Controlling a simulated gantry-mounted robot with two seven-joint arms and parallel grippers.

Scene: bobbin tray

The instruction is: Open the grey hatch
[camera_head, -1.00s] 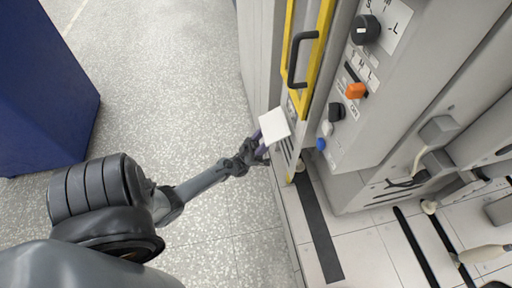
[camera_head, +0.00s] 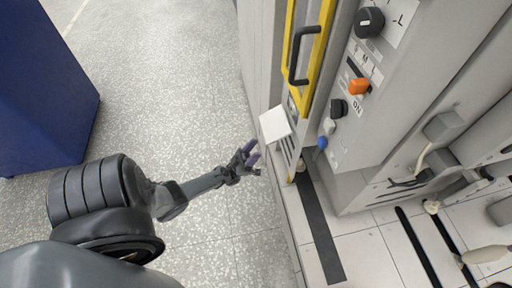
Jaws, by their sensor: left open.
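A small pale grey square flap (camera_head: 275,124), which looks like the hatch, stands out from the lower front of the machine, below the yellow-framed door. Its far side and hinge are hidden. A slotted grey panel (camera_head: 288,150) is just below and to the right of it. My left gripper (camera_head: 250,158) is open and empty, below and left of the flap, with a gap between its fingers and the machine. My right gripper is not in view.
The yellow-framed door (camera_head: 318,65) has a black handle (camera_head: 298,58) above the flap. A control panel with an orange switch (camera_head: 360,86) and a blue knob (camera_head: 322,143) is to the right. A blue cabinet (camera_head: 40,85) stands left. Speckled floor (camera_head: 170,80) between is clear.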

